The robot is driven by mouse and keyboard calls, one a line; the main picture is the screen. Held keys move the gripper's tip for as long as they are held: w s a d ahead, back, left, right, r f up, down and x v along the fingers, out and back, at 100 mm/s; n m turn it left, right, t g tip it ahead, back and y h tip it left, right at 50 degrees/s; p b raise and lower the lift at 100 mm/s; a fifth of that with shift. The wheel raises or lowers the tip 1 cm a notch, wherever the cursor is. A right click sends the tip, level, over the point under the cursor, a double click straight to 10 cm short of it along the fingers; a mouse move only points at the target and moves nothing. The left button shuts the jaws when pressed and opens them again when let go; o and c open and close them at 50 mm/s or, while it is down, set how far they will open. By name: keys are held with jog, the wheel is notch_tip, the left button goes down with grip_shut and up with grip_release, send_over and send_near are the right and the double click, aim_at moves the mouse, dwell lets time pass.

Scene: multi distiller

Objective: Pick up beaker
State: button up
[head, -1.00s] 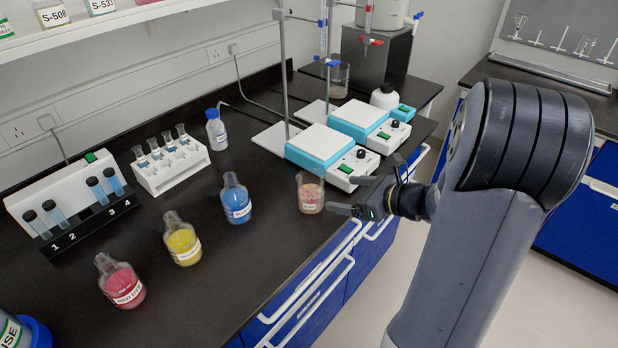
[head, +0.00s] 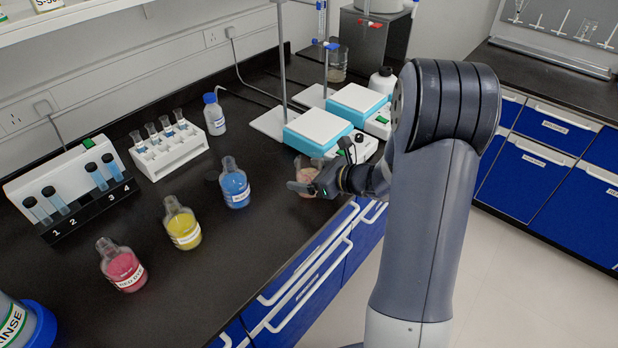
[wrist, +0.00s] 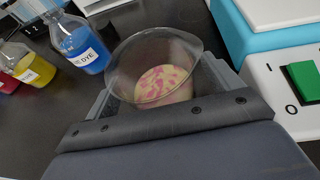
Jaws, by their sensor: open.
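A clear glass beaker (wrist: 158,72) with pinkish-yellow contents stands upright on the black bench, close to the front edge. In the head view the beaker (head: 304,172) is mostly hidden behind my gripper (head: 305,188). In the wrist view my gripper (wrist: 158,85) is open, with one finger on each side of the beaker. I cannot tell whether either finger touches the glass.
A stirrer plate (head: 318,132) with a green switch stands right behind the beaker. A blue dye bottle (head: 235,188), a yellow bottle (head: 182,228) and a red bottle (head: 123,268) stand to the left. Bench between bottles and front edge is clear.

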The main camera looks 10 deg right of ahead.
jog(key=c, duration=1.2)
jog(key=shift+r, duration=0.15)
jog(key=shift+c, duration=0.2)
notch_tip(320, 180, up, 10)
jog(key=p, duration=0.1)
dwell(0.6)
